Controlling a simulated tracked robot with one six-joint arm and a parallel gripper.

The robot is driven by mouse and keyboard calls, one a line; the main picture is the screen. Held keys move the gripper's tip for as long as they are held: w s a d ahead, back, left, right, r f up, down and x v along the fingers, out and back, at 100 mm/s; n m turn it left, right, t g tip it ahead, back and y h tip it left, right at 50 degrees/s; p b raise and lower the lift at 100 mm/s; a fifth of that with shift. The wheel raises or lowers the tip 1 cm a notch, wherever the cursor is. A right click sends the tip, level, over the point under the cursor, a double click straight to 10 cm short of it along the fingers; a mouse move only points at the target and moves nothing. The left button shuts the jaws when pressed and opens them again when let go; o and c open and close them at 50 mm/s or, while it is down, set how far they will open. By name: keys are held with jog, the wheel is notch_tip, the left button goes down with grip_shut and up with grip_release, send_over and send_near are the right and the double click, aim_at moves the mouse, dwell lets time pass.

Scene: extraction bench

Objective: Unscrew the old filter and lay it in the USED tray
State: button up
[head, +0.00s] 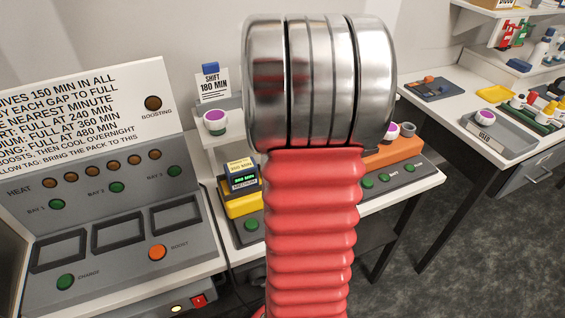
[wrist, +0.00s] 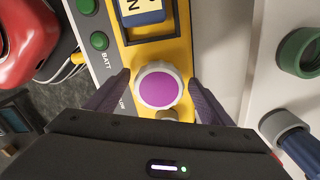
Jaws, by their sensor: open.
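In the wrist view a round filter with a white rim and purple face (wrist: 160,86) sits on a yellow unit (wrist: 199,55). My gripper (wrist: 160,80) is open, with one dark finger at each side of this filter; whether they touch it is unclear. In the head view my arm hides the gripper and this filter; part of the yellow unit (head: 240,206) shows left of the arm. The grey USED tray (head: 513,138) is on the right-hand table, with a white-and-purple piece (head: 487,117) in it.
Another white-and-purple piece (head: 215,122) stands on a small shelf at left. An orange unit (head: 393,152) is right of my arm. A gap separates the bench and the right-hand table.

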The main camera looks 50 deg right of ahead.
jog(key=m, duration=0.5)
jog(key=shift+c, duration=0.3)
jog(key=c, duration=1.1)
jog(key=n, duration=0.6)
jog(key=shift+d+r+n, duration=0.1)
jog(key=shift+n, duration=0.3)
jog(key=n, duration=0.6)
jog(key=shift+w, duration=0.1)
jog(key=shift+c, duration=0.2)
jog(key=n, duration=0.7)
jog(key=shift+n, duration=0.3)
jog(key=n, duration=0.6)
jog(key=shift+n, duration=0.4)
jog(key=o, duration=1.2)
